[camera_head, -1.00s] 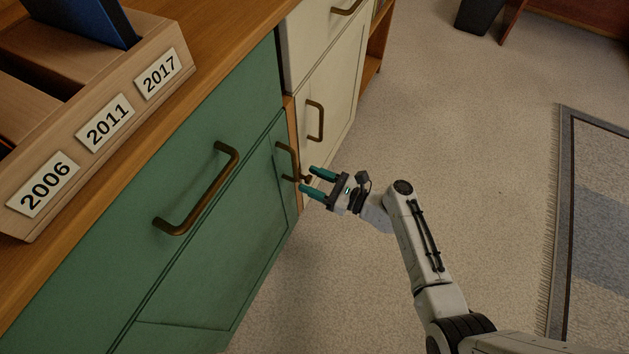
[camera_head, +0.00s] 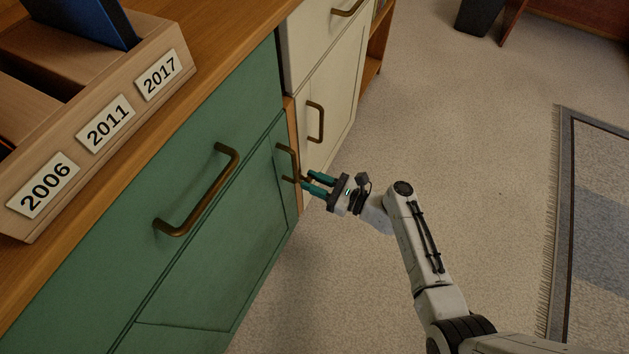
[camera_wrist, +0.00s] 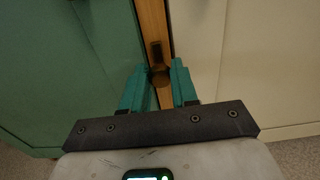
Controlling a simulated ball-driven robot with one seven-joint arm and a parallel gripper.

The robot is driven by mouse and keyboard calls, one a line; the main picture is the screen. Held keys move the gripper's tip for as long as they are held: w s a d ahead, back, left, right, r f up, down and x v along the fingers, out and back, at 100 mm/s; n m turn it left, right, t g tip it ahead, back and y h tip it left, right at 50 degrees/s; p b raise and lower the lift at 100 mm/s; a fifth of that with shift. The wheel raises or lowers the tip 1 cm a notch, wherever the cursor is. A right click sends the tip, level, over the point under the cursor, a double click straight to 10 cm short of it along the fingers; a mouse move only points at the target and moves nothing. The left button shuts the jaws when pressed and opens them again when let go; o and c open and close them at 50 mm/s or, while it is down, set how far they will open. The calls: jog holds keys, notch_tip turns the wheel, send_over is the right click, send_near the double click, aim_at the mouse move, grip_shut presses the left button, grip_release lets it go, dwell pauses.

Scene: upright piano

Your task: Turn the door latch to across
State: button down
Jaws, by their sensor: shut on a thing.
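The door latch is a small dark brown piece on the narrow wooden post (camera_wrist: 149,18) between the green door (camera_head: 222,262) and the cream door (camera_head: 335,100). In the wrist view the latch (camera_wrist: 156,52) shows partly, its visible end running roughly along the post; its lower part lies between my fingers. My gripper (camera_head: 306,180) is at the post beside the green door's handle (camera_head: 287,160). In the wrist view its teal fingers (camera_wrist: 159,70) are closed in on the latch from both sides. The fingers hide part of the latch in the head view.
A long brass drawer handle (camera_head: 196,192) sticks out of the green front, and another handle (camera_head: 315,121) is on the cream door. A wooden box with year labels (camera_head: 105,122) stands on the counter. Carpet to the right is clear; a rug (camera_head: 600,220) lies farther right.

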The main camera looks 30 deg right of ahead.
jog(key=shift+s+a+f+n+b, duration=0.1)
jog(key=shift+n+b, duration=2.1)
jog(key=shift+n, duration=2.2)
jog(key=shift+s+f+n+b, duration=0.1)
jog(key=shift+n+b, duration=2.1)
jog(key=shift+n, duration=2.2)
jog(key=c, duration=0.9)
grip_release()
jog(key=shift+w, duration=0.1)
jog(key=shift+r, duration=0.1)
